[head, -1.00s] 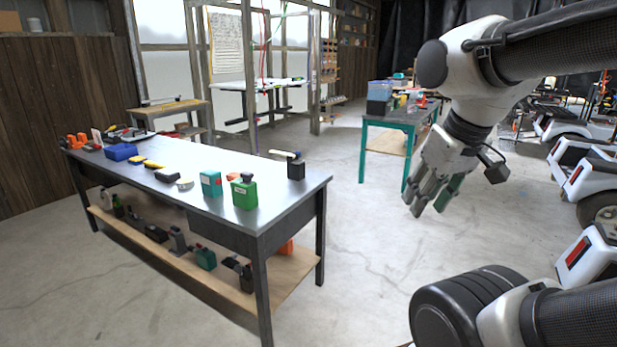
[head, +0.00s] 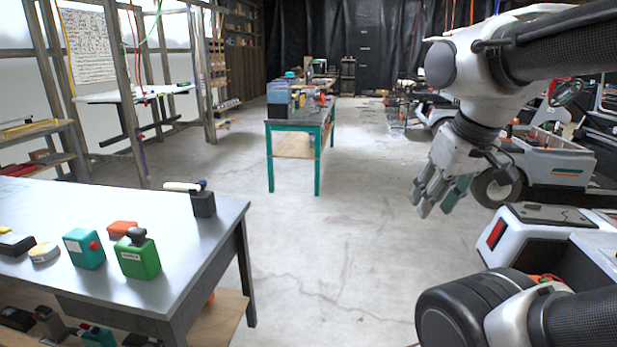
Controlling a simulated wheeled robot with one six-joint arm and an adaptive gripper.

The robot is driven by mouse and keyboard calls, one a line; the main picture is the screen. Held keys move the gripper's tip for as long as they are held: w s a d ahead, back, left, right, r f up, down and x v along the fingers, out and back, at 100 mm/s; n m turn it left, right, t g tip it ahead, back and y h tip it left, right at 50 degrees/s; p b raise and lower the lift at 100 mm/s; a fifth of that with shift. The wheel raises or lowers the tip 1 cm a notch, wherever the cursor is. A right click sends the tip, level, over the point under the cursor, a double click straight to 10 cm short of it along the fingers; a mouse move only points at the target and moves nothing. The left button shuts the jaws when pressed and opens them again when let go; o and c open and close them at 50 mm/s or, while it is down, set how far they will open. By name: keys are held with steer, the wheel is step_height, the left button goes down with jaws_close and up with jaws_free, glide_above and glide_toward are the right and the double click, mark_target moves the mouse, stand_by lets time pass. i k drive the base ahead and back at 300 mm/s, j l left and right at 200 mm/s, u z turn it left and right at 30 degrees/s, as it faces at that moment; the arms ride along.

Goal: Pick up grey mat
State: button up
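No thing is clearly recognisable as a grey mat. A flat dark grey panel (head: 545,214) lies on top of the white cart at the right; I cannot tell whether it is the mat. My gripper (head: 436,193) hangs in the air at the right centre, fingers pointing down, left of that cart. A dark green part shows at its fingers; I cannot tell whether it is a finger or something held. The finger gap is unclear from this angle.
A metal-topped workbench (head: 215,232) at the left carries a green can (head: 138,258), a teal can (head: 84,249) and a black block (head: 203,203). A teal-legged table (head: 318,120) stands at the back. White carts (head: 555,165) line the right. The concrete floor between is clear.

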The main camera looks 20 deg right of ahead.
mark_target(528, 210)
steer(key=i+l+z, duration=0.1)
steer(key=i+z, duration=0.8)
steer(key=i, duration=0.6)
steer(key=i+j+z, duration=0.1)
steer(key=i, duration=0.55)
steer(key=i+z, duration=0.45)
steer(key=i+j+z, duration=0.15)
steer(key=i+z, duration=0.25)
steer(key=i+j+z, duration=0.3)
steer(key=z, duration=0.15)
steer(key=i+j+z, duration=0.45)
